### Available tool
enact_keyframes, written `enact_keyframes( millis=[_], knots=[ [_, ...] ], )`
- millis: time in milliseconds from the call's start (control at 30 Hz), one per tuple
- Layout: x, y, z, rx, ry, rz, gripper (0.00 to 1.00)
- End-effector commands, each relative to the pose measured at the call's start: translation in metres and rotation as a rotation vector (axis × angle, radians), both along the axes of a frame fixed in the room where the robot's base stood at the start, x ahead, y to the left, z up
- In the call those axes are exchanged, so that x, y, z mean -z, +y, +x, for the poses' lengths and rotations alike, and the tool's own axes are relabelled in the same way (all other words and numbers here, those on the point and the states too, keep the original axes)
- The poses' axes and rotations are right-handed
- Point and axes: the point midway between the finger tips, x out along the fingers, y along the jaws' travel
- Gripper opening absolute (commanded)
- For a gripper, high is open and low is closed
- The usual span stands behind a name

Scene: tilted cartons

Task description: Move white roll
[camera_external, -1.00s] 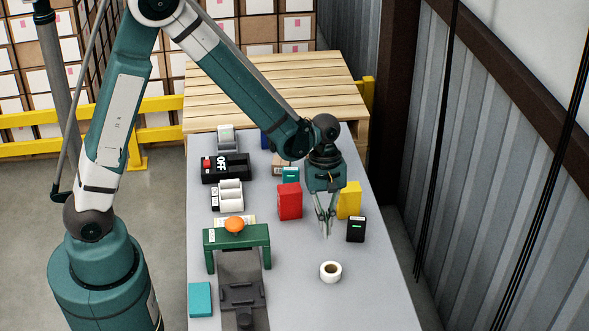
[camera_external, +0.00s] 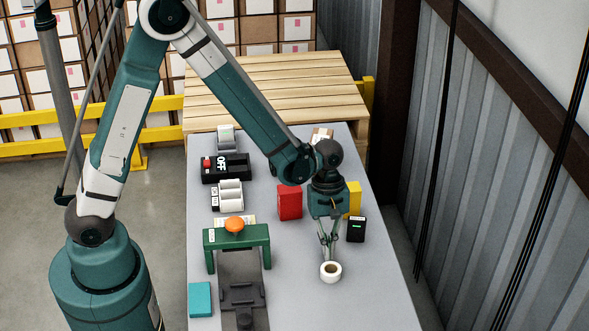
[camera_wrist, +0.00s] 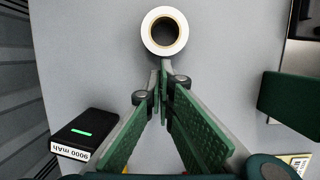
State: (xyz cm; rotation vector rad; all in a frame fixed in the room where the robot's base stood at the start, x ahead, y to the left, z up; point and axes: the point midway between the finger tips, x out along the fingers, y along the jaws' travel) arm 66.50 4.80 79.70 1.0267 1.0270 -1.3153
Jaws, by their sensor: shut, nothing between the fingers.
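The white roll (camera_external: 330,272) lies flat on the grey table, its brown core facing up. In the wrist view the white roll (camera_wrist: 164,31) is at the top centre, just beyond the fingertips. My gripper (camera_external: 329,254) points down at the far edge of the roll. In the wrist view my gripper (camera_wrist: 164,68) has its fingertips together with nothing between them. The tips look very close to the roll's rim; I cannot tell whether they touch it.
A black box with a green light (camera_external: 356,229) stands right of my gripper, with a yellow box (camera_external: 354,199) behind it. A red box (camera_external: 289,202) is to the left. The table's front right is clear.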

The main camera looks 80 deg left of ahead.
Motion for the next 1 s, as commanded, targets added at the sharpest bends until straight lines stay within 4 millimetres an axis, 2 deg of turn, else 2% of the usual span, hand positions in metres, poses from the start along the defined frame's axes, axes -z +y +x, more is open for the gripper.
enact_keyframes(
  millis=[367, 467, 1000],
  knots=[
    [0.000, -0.005, 0.000, 0.001, 0.000, 0.000, 0.00],
    [0.000, -0.014, 0.000, 0.002, 0.000, 0.000, 0.00],
    [0.001, -0.089, 0.000, 0.003, 0.000, 0.000, 0.00]
  ],
)
